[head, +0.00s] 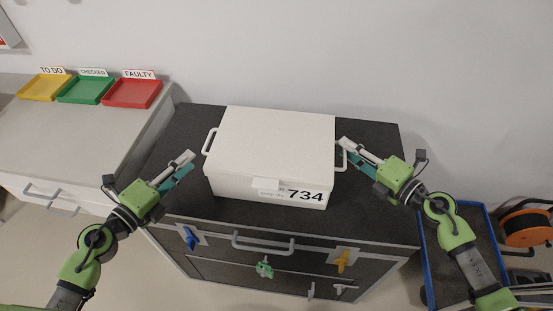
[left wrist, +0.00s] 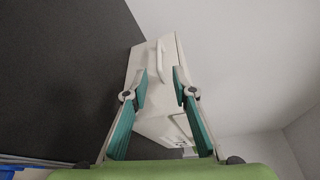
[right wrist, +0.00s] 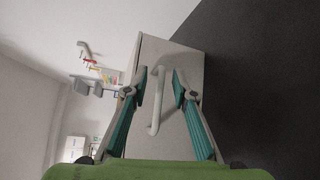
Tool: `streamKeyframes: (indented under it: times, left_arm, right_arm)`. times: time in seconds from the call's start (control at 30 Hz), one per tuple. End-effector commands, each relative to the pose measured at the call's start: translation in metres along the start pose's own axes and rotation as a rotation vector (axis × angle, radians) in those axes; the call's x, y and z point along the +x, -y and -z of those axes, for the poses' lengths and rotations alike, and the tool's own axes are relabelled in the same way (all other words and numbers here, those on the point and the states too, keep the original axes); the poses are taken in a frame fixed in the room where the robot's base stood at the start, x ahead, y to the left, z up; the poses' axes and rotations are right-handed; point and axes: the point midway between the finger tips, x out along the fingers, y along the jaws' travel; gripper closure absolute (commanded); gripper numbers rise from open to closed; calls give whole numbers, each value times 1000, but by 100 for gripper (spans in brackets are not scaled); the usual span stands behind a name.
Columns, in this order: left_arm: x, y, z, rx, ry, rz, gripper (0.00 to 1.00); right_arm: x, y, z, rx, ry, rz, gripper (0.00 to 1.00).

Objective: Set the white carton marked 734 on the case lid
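A white box (head: 275,140) marked 734 on its front label stands closed on the dark top of a cabinet. It has a lid, a front latch and a white handle on each side; I see no separate carton and case. My left gripper (head: 188,162) is open and empty, just left of the box, with the left handle (left wrist: 160,60) ahead between its fingers. My right gripper (head: 347,150) is open beside the right handle (right wrist: 156,105), which shows between its fingers in the right wrist view. Whether the fingers straddle either handle is unclear.
The dark cabinet top (head: 375,135) is clear around the box. On a counter at left are yellow (head: 45,87), green (head: 86,90) and red (head: 132,93) trays labelled TO DO, CHECKED and FAULTY. A blue-edged bin (head: 430,255) and an orange reel (head: 525,228) are at right.

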Motion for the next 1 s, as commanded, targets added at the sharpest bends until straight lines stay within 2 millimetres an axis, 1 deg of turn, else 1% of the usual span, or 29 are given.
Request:
streamKeyframes:
  times: [0.03, 0.3, 0.5, 0.6, 0.7, 1.0]
  left_arm:
    - [0, 0, 0, 0, 0, 0, 75]
    - [0, 0, 0, 0, 0, 0, 75]
    - [0, 0, 0, 0, 0, 0, 75]
    - [0, 0, 0, 0, 0, 0, 75]
    - [0, 0, 0, 0, 0, 0, 75]
    - [0, 0, 0, 0, 0, 0, 75]
  right_arm:
    - [-10, 1, 0, -1, 0, 4, 75]
    - [-64, 1, 1, -1, -2, 4, 75]
    - [-93, 1, 0, 0, -1, 3, 75]
    - [-102, 0, 0, 0, 0, 1, 75]
    - [-106, 0, 0, -2, 0, 0, 75]
    - [-107, -1, 0, -2, 0, 0, 75]
